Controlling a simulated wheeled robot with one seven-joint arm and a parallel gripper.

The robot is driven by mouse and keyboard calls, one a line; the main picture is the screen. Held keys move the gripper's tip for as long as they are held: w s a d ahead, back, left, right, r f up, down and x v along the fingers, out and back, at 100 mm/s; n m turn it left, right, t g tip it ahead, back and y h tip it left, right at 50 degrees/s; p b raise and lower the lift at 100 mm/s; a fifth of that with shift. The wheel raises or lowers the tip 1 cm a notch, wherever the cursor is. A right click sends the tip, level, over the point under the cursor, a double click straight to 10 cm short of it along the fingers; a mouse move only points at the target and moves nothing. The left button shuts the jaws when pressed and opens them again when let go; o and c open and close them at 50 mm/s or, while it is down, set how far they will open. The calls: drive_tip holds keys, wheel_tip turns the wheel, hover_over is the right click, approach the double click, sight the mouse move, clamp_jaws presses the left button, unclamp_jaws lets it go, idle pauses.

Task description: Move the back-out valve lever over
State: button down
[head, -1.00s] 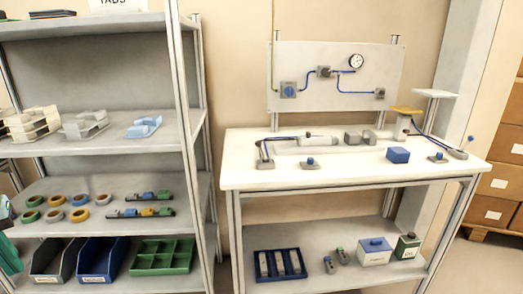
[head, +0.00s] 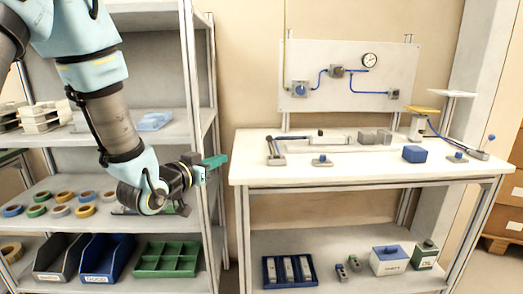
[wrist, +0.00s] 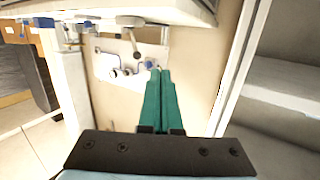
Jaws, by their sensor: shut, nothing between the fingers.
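My gripper (head: 215,161) has green fingers, shut and empty, in front of the shelf's right post and left of the workbench. The fingers also show in the wrist view (wrist: 160,95), pointing toward the wall panel and touching nothing. A grey lever unit (head: 276,153) stands at the bench's left end. Another unit with a blue-knobbed lever (head: 490,140) stands at the bench's right end. I cannot tell from any label which is the back-out valve. In the upside-down wrist view, a lever with a round grey knob (wrist: 137,55) shows at the bench edge.
The white workbench (head: 350,172) carries a blue box (head: 414,154), blue-topped buttons and grey blocks. Behind it stands a panel (head: 300,60) with a gauge and blue tubes. The shelf (head: 203,120) with tape reels and bins is close to my arm.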

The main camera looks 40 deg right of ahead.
sight(267, 139)
drive_tip(key=s+d+h, duration=0.1)
drive_tip(key=s+d+r+m+g+h, duration=0.1)
drive_tip(key=s, duration=0.1)
drive_tip(key=shift+s+d, duration=0.1)
drive_tip(key=shift+d, duration=0.05)
drive_tip(key=shift+d, duration=0.15)
drive_tip(key=p+x, duration=0.4)
drive_tip(key=x, duration=0.8)
drive_tip(key=shift+d, duration=0.25)
drive_tip(key=shift+w+d+f+p, duration=0.1)
drive_tip(key=shift+w+d+p, duration=0.15)
drive_tip(key=shift+d+p, duration=0.25)
